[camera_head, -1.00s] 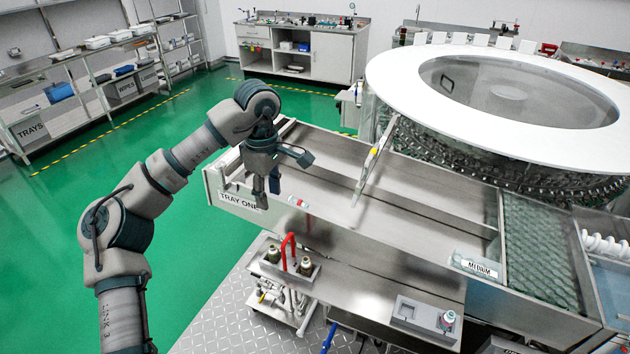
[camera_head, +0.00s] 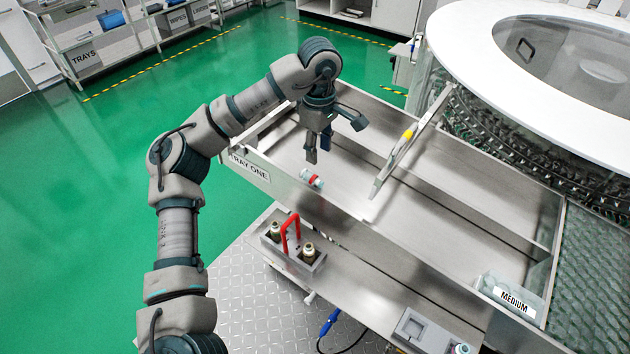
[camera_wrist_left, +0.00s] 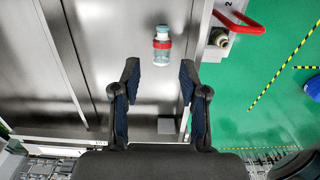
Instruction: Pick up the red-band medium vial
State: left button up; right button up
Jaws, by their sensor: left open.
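The red-band vial (camera_head: 311,178) lies on its side on the metal tray surface near the TRAY ONE label, close to the tray's front wall. It is a small clear vial with a red band around it. It also shows in the left wrist view (camera_wrist_left: 162,45), ahead of and between the two fingertips, not touched by them. My left gripper (camera_head: 325,152) hangs above the tray just behind the vial, fingers pointing down. In the wrist view the left gripper (camera_wrist_left: 160,80) is open and empty. My right gripper is in neither view.
A thin divider bar (camera_head: 405,150) with a yellow part stands right of the vial. A carrier with a red handle (camera_head: 290,237) and bottles sits in front of the tray. The large round washer (camera_head: 560,65) is at the back right. A MEDIUM label (camera_head: 514,299) is at the lower right.

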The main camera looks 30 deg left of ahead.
pick_arm(q)
send_over(311, 175)
jog(key=f, duration=0.3)
jog(key=d+f, duration=0.1)
jog(key=shift+w+f, duration=0.3)
jog(key=shift+f, duration=0.05)
jog(key=shift+s+a+f, duration=0.1)
jog(key=shift+a+f, duration=0.15)
jog(key=shift+a, duration=0.05)
notch_tip(311, 175, down, 4)
jog(key=shift+s+f, duration=0.1)
jog(key=shift+f, duration=0.1)
jog(key=shift+d+f, duration=0.25)
jog(key=shift+d, duration=0.15)
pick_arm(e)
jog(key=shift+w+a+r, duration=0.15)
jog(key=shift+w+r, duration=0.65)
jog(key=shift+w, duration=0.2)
pick_arm(q)
jog(key=shift+a, duration=0.2)
jog(key=c, duration=0.5)
jog(key=shift+a+f, duration=0.15)
jog(key=shift+a, duration=0.2)
jog(key=shift+c, duration=0.5)
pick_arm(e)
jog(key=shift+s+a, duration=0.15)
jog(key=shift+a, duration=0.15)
